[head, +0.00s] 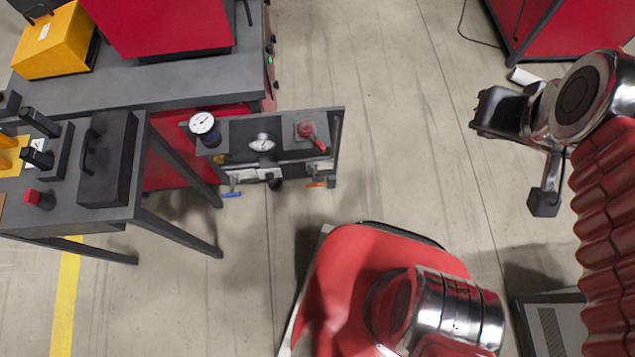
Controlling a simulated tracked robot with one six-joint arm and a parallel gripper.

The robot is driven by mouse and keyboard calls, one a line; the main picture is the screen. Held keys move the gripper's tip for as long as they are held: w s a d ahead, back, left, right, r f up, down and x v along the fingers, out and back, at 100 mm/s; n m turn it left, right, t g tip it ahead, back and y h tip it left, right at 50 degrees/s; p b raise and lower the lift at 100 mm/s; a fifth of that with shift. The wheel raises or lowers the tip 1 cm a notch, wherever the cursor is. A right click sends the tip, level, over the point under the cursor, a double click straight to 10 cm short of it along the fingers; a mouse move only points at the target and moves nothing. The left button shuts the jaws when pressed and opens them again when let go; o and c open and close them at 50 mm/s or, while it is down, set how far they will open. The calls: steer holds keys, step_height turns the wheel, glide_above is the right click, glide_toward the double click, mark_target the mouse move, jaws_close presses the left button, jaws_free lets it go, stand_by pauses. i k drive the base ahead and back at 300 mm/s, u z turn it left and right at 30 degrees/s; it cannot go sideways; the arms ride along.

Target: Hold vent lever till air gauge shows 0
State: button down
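A grey air panel (238,135) stands left of the middle, beside the bench. It bears a round gauge (262,142) in its middle and a larger white-faced gauge (202,122) at its left end. Both needles are too small to read. A red lever (314,137) sits at the panel's right, a blue handle (232,194) and an orange handle (316,184) at its lower front edge. I cannot tell which is the vent lever. My gripper (482,111) is at the right, well apart from the panel, touching nothing; its finger opening cannot be made out.
A grey bench (160,88) with a red machine (165,20) stands at upper left, a smaller table (70,215) with a black handled box (108,160) below it. A red cabinet (570,30) stands upper right, a cable (475,35) beside it. Floor between panel and gripper is clear.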

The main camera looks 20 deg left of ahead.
mark_target(315, 185)
steer(key=z, duration=0.05)
steer(key=k, duration=1.1)
steer(key=u, duration=1.85)
steer(key=i, duration=1)
steer(key=u, duration=0.05)
